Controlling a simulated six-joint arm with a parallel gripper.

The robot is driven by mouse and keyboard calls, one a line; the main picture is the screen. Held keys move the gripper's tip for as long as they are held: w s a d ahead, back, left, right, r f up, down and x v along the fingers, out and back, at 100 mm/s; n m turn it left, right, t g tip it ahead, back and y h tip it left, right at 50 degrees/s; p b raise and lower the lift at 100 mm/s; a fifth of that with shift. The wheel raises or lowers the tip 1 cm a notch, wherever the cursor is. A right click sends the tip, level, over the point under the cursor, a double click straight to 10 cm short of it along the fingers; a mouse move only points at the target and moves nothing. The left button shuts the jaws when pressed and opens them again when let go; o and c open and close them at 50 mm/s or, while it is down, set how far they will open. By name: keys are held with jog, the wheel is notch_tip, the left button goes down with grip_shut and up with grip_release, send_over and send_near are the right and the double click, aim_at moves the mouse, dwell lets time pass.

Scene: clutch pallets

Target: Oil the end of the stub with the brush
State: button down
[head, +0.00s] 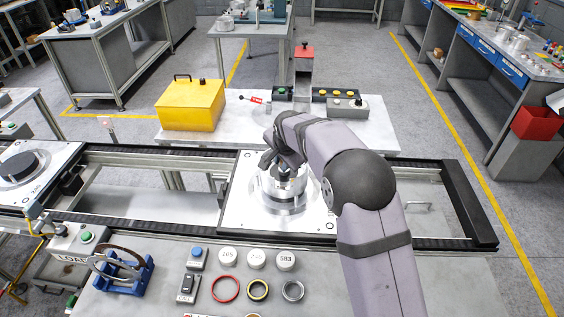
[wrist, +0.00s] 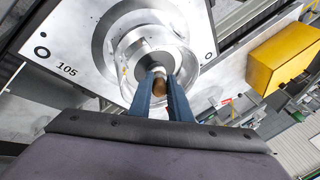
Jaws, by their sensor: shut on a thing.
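A white pallet plate (head: 240,214) marked 105 sits on the conveyor rails, and it also shows in the wrist view (wrist: 78,52). A round silver metal housing (head: 283,190) stands on it. In the wrist view, the stub (wrist: 151,63) shows at the centre of the housing (wrist: 124,35). My gripper (wrist: 162,84) is over the housing, its two blue fingers shut on a small brown piece, which appears to be the brush (wrist: 159,87). Most of the brush is hidden by the fingers. I cannot tell whether its tip touches the stub.
A yellow box (head: 190,105) and button boxes (head: 347,107) stand on the table behind the rails. A second pallet (head: 45,165) is at the left. On the front bench are a blue stand (head: 122,272), several white round caps (head: 256,258) and rings (head: 225,289).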

jog(key=shift+f+b, duration=0.55)
jog(key=shift+f, duration=0.1)
dwell(0.4)
jog(key=shift+r, duration=0.1)
jog(key=shift+w+r, duration=0.1)
jog(key=shift+w, duration=0.15)
jog(key=shift+w+p, duration=0.3)
jog(key=shift+p, duration=0.05)
jog(key=shift+w, duration=0.3)
jog(key=shift+w, duration=0.2)
